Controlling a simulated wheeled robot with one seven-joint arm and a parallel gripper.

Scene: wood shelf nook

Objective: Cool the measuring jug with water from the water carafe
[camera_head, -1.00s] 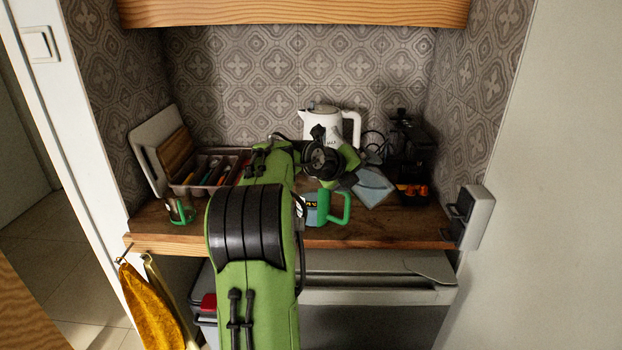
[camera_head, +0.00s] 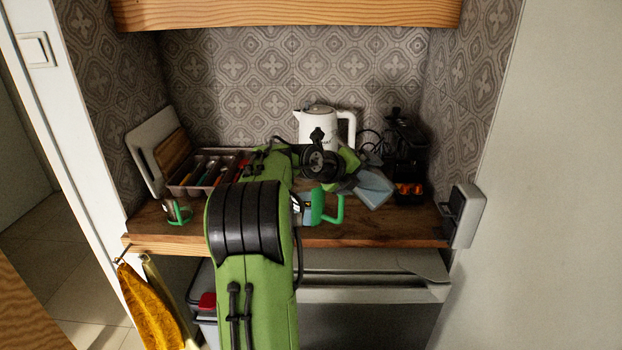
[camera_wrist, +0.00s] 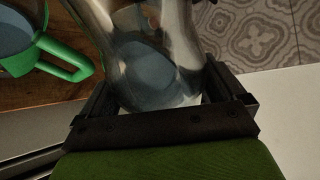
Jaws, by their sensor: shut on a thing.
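The measuring jug (camera_head: 307,208) stands on the wooden counter, partly hidden behind my arm, with its green handle to the right. Its green rim and handle (camera_wrist: 62,58) show at the left of the wrist view, with a blue-grey surface inside. My gripper (camera_head: 345,172) is shut on the clear water carafe (camera_head: 374,188), above the counter to the right of the jug. The carafe looks tilted in the head view. In the wrist view, the carafe (camera_wrist: 150,65) sits between the fingers of my gripper (camera_wrist: 163,95), with bluish water inside.
A white kettle (camera_head: 318,125) stands behind my gripper. A dark machine (camera_head: 402,150) is at the back right. A cutlery tray (camera_head: 205,172), boards (camera_head: 150,155) and a green-handled glass (camera_head: 180,212) are on the left. A grey box (camera_head: 466,215) is at the right edge.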

